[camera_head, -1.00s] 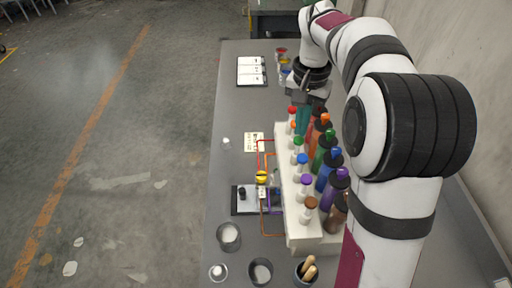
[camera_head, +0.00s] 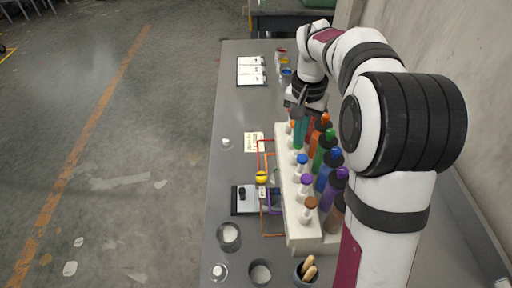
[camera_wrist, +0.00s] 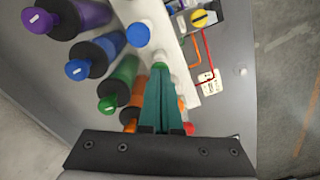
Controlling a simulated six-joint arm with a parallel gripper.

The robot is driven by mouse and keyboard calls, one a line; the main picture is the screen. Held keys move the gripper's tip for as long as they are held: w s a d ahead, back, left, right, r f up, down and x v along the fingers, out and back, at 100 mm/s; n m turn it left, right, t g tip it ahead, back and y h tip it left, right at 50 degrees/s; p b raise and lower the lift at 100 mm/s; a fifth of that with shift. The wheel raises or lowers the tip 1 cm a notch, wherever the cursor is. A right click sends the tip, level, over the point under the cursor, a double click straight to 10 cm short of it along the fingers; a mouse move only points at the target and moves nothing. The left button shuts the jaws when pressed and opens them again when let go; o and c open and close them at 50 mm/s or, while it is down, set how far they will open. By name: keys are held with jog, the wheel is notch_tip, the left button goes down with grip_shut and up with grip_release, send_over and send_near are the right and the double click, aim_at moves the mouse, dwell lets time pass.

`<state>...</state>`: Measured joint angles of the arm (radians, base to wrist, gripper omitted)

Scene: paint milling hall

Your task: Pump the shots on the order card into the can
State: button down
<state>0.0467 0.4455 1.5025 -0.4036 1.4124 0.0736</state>
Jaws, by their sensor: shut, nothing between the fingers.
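My gripper (camera_head: 300,122) is shut and empty, with its teal fingers pointing down over the far part of the pump rack (camera_head: 288,212). The row also has a blue pump (camera_head: 301,159), a purple pump (camera_head: 306,180) and a brown pump (camera_head: 310,203). The red pump shows only partly in the wrist view (camera_wrist: 189,128). A pale card with small marks (camera_head: 254,142), perhaps the order card, lies left of the rack. I cannot tell which vessel is the can.
Large coloured bottles (camera_head: 327,196) stand right of the pumps. Coloured tubes and a yellow knob (camera_head: 261,177) are left of the rack, beside a dark-edged tray (camera_head: 234,202). Grey cups (camera_head: 229,236) stand at the front.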

jog(key=shift+f, duration=0.25)
jog(key=shift+r, duration=1.75)
notch_tip(320, 180, up, 5)
